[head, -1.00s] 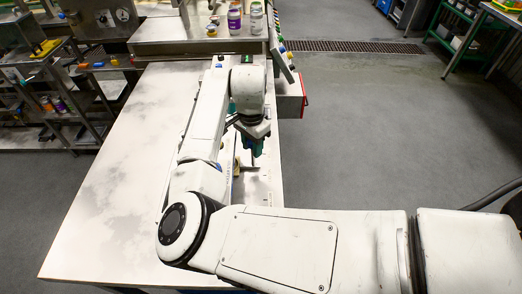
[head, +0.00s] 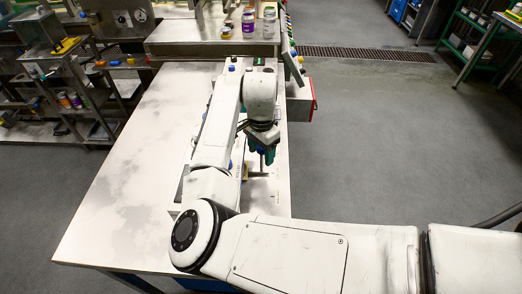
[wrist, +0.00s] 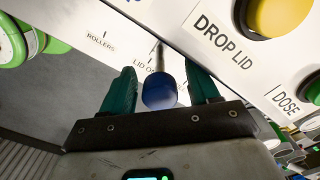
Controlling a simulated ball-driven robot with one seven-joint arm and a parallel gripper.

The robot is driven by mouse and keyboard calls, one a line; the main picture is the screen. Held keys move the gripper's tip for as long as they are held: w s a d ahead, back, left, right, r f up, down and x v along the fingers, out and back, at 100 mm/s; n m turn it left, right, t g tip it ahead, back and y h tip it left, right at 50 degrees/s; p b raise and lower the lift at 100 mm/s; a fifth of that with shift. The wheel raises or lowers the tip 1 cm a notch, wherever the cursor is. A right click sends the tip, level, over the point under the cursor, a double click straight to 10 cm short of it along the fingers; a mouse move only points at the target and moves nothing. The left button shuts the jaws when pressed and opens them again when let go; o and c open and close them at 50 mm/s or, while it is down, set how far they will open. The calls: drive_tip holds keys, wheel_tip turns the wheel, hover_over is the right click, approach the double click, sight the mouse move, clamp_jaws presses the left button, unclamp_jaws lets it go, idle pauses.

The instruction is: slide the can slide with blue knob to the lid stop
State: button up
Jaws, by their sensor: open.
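The blue knob (wrist: 159,92) of the can slide shows in the wrist view on a thin metal rod. It sits between the two green fingers of my gripper (wrist: 158,72), which are open on either side of it. I cannot tell whether either finger touches it. Behind the knob is a white scale panel (wrist: 128,45) with the marks "ROLLERS" and "LID O...", the latter label partly covered. The rod stands close to the "LID O..." mark. In the head view my gripper (head: 262,156) points down over the right side of the table; the knob is not clear there.
A yellow button (wrist: 283,14) marked "DROP LID" and a green button (wrist: 312,90) marked "DOSE" are close on the right. In the head view jars (head: 248,22) stand on the metal machine top (head: 210,42). The white table (head: 125,190) is clear on the left.

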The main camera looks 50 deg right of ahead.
wheel_tip(320, 180, up, 11)
drive_tip(key=shift+f+b, duration=0.1)
drive_tip(key=shift+b, duration=0.75)
